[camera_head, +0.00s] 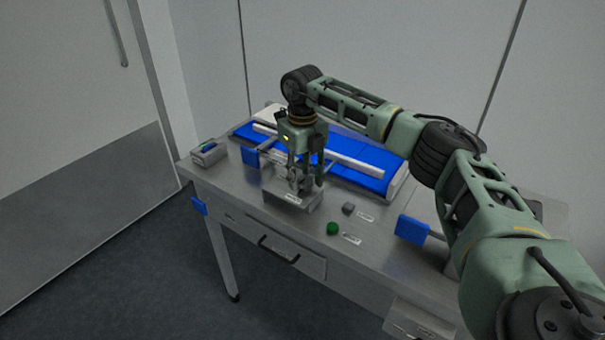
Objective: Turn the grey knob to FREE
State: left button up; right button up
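My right gripper (305,184) points down over a small metal housing (308,203) with a white label on its front, near the middle of the steel table. Its fingers reach the housing's top, and I cannot tell whether they are open or shut on something there. A small grey block-like piece (348,208), possibly the grey knob, stands to the right of the housing beside a white label (366,216). The gripper is apart from this piece. The label text is too small to read. My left gripper is not in view.
A green round button (332,228) sits in front of the grey piece. A blue conveyor belt (363,176) runs behind the housing. Blue paddles (411,230) stand around the table (225,188). A small grey box (209,153) is at the left end. My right arm spans the right side.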

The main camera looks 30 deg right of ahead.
jog(key=shift+f, duration=0.1)
jog(key=c, duration=1)
jog(key=shift+o, duration=0.2)
